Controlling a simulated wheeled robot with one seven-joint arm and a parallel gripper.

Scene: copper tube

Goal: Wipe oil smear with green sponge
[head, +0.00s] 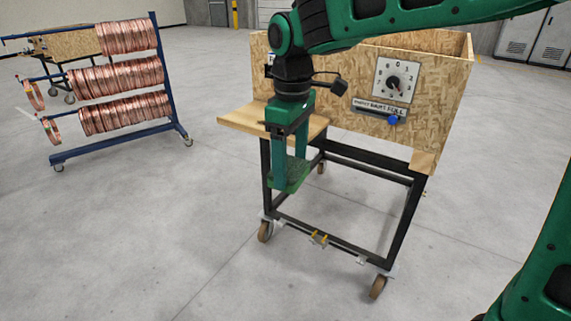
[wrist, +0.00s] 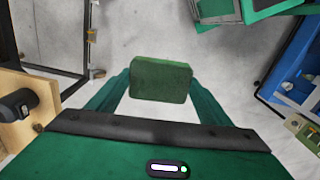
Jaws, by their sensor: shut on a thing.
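My gripper (head: 289,172) hangs pointing down in front of the wooden cart in the head view. It is shut on a green sponge (head: 290,183), which sits between the fingertips. In the wrist view the sponge (wrist: 160,80) is a dark green block between the two green fingers of my gripper (wrist: 159,92). I cannot make out an oil smear in either view. My gripper and arm cover part of the cart's front and its side shelf.
The cart (head: 445,85) has wooden board walls, a dial panel (head: 396,82), a side shelf (head: 240,121) and a black wheeled frame. A blue rack (head: 152,90) with copper coils stands at the left. In the wrist view, blue equipment (wrist: 300,70) is at the right.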

